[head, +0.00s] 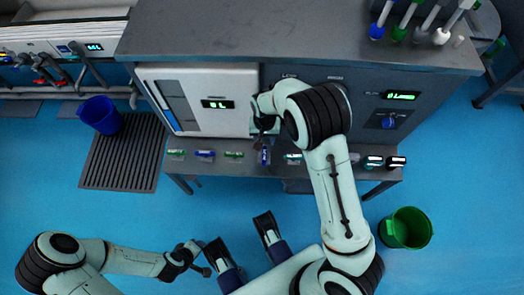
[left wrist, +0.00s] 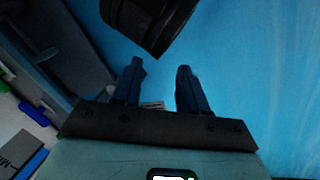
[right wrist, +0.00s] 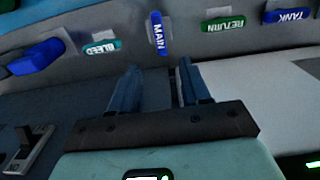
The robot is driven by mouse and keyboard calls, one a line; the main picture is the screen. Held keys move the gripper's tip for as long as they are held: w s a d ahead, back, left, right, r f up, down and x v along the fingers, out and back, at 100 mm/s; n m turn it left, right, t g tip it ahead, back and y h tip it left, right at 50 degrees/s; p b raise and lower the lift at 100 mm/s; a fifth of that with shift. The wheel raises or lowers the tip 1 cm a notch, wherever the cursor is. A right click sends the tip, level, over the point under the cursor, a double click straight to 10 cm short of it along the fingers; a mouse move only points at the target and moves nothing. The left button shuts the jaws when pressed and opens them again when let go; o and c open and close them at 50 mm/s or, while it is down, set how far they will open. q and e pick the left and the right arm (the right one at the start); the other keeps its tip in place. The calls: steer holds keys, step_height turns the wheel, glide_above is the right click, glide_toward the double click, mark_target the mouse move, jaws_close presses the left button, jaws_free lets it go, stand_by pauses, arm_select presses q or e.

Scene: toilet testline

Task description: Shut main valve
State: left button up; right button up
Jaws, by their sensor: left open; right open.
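The main valve handle (right wrist: 158,33) is blue with white "MAIN" lettering. It stands upright in the right wrist view, crosswise to its neighbours. In the head view, the blue handle (head: 264,157) is in the valve row just below my right gripper (head: 263,131). My right gripper is open and empty; in its wrist view the fingertips (right wrist: 160,68) are apart, with the handle ahead between their lines, not touching. My left gripper (head: 205,259) is open and empty at the lower left, far from the valve; its fingers show in the left wrist view (left wrist: 158,72).
A teal BLEED handle (right wrist: 102,47) and a green RETURN handle (right wrist: 223,23) flank the main handle. A blue TANK handle (right wrist: 287,15) lies farther right. A blue bucket (head: 100,115) and green bucket (head: 406,228) stand on the floor. The bench top (head: 230,35) is above.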

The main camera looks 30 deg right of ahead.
steer(key=b, duration=0.3)
glide_above(264, 155)
step_height(264, 155, down, 8)
steer(key=shift+d+f, duration=0.15)
steer(key=shift+f, duration=0.05)
step_height(264, 155, down, 4)
steer(key=shift+r+b, duration=0.1)
steer(key=shift+b, duration=0.3)
steer(key=shift+w+f, duration=0.1)
steer(key=shift+f, duration=0.4)
arm_select(q)
step_height(264, 155, down, 6)
steer(key=a, duration=0.2)
steer(key=shift+w+a+r+n+y, duration=0.15)
steer(key=shift+w+a+n+y, duration=0.15)
steer(key=shift+w, duration=0.1)
arm_select(e)
jaws_close()
